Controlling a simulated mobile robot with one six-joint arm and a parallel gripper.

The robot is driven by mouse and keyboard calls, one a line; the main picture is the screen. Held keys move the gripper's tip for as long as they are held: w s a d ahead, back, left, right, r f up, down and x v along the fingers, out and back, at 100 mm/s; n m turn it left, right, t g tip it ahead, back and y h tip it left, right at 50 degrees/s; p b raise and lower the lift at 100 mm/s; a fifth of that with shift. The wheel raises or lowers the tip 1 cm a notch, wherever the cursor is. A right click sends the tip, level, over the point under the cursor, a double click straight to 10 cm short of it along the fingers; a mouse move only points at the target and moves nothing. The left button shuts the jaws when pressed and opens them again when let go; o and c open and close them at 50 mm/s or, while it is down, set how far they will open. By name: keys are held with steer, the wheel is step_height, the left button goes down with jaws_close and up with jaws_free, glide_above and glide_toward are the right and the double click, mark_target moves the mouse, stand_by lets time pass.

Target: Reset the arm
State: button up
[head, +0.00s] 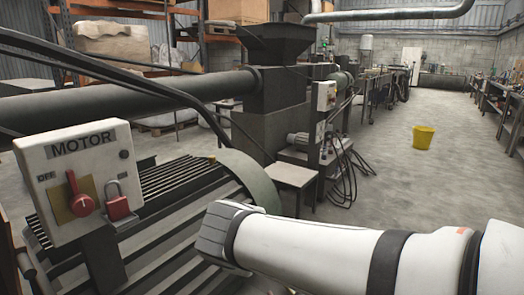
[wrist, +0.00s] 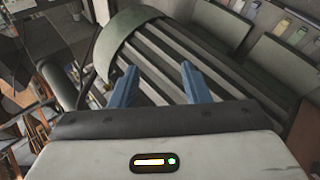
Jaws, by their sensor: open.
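My arm (head: 320,247) reaches in from the right in the head view, in front of a slatted metal machine frame with a curved grey guard (head: 250,178). My gripper is not clearly visible in the head view. In the wrist view my gripper (wrist: 158,85) shows two blue fingers set wide apart with nothing between them. Beyond the fingers lie the dark slats (wrist: 170,60) and the curved guard (wrist: 128,38); I cannot tell how far off they are.
A white MOTOR switch box (head: 80,170) with a red rotary switch (head: 80,193) and a red padlock (head: 117,203) stands at the left. Dark cables and a thick pipe (head: 130,97) cross behind it. A yellow bucket (head: 423,137) stands on the open floor at the right.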

steer(key=s+d+r+m+g+p, duration=0.3)
steer(key=s+d+m+p, duration=0.3)
steer(key=d+m+p, duration=0.1)
steer(key=s+d+r+m+g+y+p, duration=0.1)
steer(key=s+d+r+m+g+p, duration=0.2)
steer(key=s+d+m+p, duration=0.3)
steer(key=d+m+p, duration=0.2)
steer(key=d, duration=0.2)
steer(key=shift+d+r+g, duration=0.3)
steer(key=shift+r+g, duration=0.05)
steer(key=shift+g, duration=0.05)
steer(key=shift+s, duration=0.1)
steer(key=shift+c, duration=0.7)
steer(key=shift+a, duration=0.1)
